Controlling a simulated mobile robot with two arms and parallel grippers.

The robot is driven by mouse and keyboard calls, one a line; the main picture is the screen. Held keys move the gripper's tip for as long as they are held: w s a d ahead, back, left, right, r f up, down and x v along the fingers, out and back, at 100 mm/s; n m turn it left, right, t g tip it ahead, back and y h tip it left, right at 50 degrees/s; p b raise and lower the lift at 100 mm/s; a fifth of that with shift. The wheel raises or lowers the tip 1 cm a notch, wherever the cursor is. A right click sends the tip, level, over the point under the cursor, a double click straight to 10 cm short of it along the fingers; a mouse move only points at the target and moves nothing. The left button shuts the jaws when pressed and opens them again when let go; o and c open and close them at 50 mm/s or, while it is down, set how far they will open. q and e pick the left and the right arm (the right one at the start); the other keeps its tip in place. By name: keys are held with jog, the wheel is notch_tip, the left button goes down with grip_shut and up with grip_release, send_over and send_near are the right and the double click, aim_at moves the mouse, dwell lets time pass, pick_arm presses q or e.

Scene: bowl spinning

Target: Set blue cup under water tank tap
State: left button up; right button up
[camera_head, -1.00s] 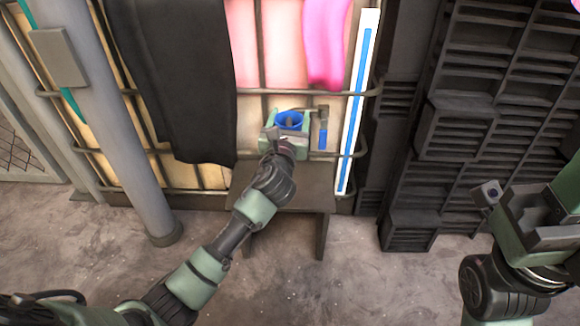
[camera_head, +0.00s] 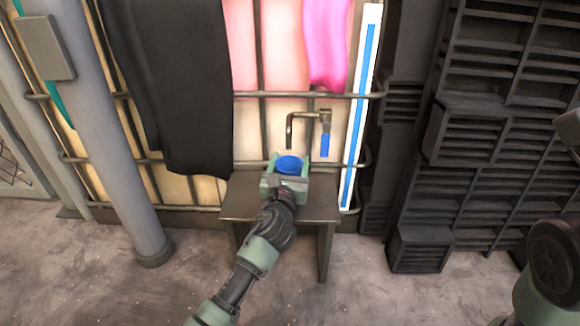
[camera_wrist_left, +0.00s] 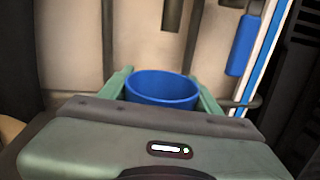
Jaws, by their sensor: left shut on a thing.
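The blue cup (camera_head: 289,165) is upright between the green fingers of my left gripper (camera_head: 290,162), which is shut on it. It is over the back of a dark low table (camera_head: 240,200); I cannot tell whether its base touches the top. The tap (camera_head: 289,130) has a bent dark spout, whose end shows just above the cup in the head view. The left wrist view shows the cup (camera_wrist_left: 163,92) with its open top up and the spout (camera_wrist_left: 172,15) above and behind it. Only part of my right gripper (camera_head: 567,128) shows at the right edge; its fingers are unclear.
The tap's blue handle (camera_head: 325,145) hangs right of the spout. Tank cage bars (camera_head: 262,110) run behind the table. A black cloth (camera_head: 170,90) hangs left, near a grey post (camera_head: 110,140). Dark slatted panels (camera_head: 450,150) stand right. The front of the table top is partly clear.

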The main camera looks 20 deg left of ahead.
pick_arm(q)
jog(key=o, duration=1.3)
